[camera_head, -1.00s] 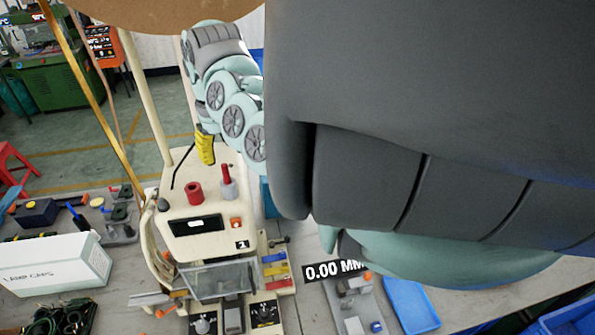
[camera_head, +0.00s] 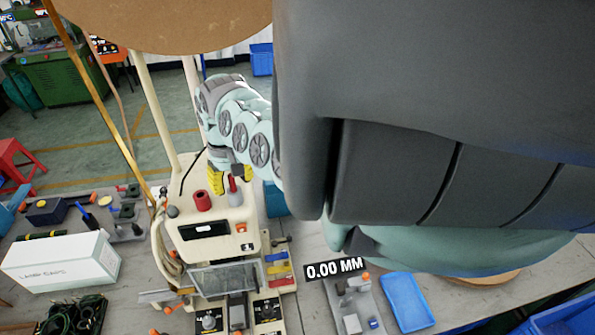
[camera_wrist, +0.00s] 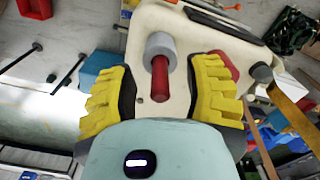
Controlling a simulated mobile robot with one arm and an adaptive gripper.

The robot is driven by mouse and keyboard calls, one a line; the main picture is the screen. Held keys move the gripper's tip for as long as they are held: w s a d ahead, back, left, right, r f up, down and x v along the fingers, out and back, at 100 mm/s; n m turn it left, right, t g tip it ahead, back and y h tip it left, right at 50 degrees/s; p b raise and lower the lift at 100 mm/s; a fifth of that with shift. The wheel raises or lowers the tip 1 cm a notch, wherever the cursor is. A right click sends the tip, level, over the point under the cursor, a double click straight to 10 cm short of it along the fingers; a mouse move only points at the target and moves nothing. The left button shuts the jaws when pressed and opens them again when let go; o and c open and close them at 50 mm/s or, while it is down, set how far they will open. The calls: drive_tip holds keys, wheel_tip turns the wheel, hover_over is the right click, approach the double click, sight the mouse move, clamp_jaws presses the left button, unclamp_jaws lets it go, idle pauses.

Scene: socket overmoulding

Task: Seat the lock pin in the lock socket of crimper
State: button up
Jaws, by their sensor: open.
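A slim red pin (camera_head: 232,184) stands upright on a grey collar (camera_head: 236,198) on top of the cream crimper (camera_head: 200,248). My gripper (camera_head: 231,180), with yellow ribbed fingers, is open just above and around the red pin. In the wrist view my gripper (camera_wrist: 163,75) has the red pin (camera_wrist: 160,80) between its spread fingers, with no clear contact. The red cylinder (camera_wrist: 222,64) is partly hidden behind the right finger there.
A white box (camera_head: 62,262) and dark fixtures lie on the bench at left. A blue tray (camera_head: 406,302) and a grey fixture (camera_head: 352,305) lie at right. A thin rod and hoses stand close to the crimper's left side. My arm covers the upper right.

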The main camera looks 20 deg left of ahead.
drive_tip(key=shift+o, duration=0.3)
clamp_jaws()
idle(0.3)
